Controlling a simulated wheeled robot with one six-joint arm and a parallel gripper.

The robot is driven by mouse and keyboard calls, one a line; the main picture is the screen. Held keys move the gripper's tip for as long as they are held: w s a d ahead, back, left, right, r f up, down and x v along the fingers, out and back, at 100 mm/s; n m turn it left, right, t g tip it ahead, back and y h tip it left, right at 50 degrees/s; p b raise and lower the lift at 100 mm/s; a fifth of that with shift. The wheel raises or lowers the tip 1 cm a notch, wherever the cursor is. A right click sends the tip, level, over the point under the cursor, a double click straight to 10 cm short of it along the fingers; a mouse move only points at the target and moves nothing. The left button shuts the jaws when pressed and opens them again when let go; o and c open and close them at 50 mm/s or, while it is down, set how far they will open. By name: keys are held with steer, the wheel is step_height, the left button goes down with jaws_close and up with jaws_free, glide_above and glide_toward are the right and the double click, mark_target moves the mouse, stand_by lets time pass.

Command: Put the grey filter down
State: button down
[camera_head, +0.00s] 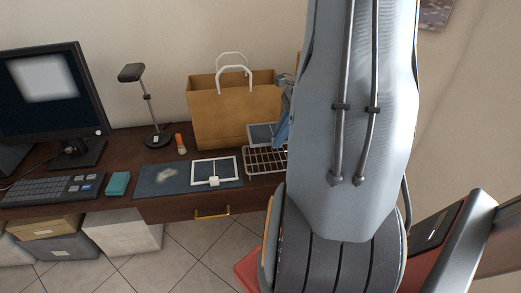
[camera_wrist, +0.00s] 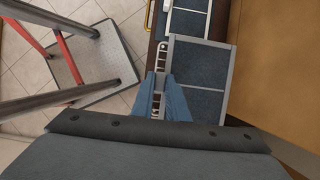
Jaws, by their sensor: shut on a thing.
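The grey filter (camera_wrist: 196,78) is a flat square panel with dark grey mesh and a pale frame. My gripper (camera_wrist: 163,82) is shut on its near edge, with blue fingers. In the head view the filter (camera_head: 262,134) shows above the wire rack (camera_head: 262,161), in front of the paper bag; my gripper (camera_head: 283,127) is at its right, partly hidden by my arm. The rack also shows beneath the fingers in the wrist view (camera_wrist: 161,56). I cannot tell whether the filter touches the rack.
A white-framed panel (camera_head: 214,171) lies on a dark mat (camera_head: 148,184) left of the rack. The brown paper bag (camera_head: 235,112) stands close behind. A lamp (camera_head: 148,105), an orange-capped item (camera_head: 180,144), a teal box (camera_head: 118,184) and a keyboard (camera_head: 50,190) are farther left.

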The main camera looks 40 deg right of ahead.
steer(key=shift+w+f, duration=0.15)
steer(key=shift+w, duration=0.15)
steer(key=shift+w+f+p, duration=0.1)
steer(key=shift+f+p, duration=0.8)
steer(key=shift+f, duration=3.9)
steer(key=shift+f, duration=0.2)
steer(key=c, duration=1.7)
jaws_free()
steer(key=shift+c, duration=0.2)
steer(key=shift+r, duration=0.1)
steer(key=b+v, duration=0.3)
steer(key=v, duration=0.9)
steer(key=a+r+n+h, duration=0.1)
steer(key=a+n+h, duration=0.1)
steer(key=a+n, duration=1)
steer(key=a+r+n+h, duration=0.1)
steer(key=a+r+n, duration=0.1)
steer(key=a+n, duration=1)
steer(key=a, duration=0.9)
steer(key=shift+w+g+h+p, duration=0.15)
steer(key=shift+g+h+p, duration=0.15)
steer(key=shift+g+h, duration=0.1)
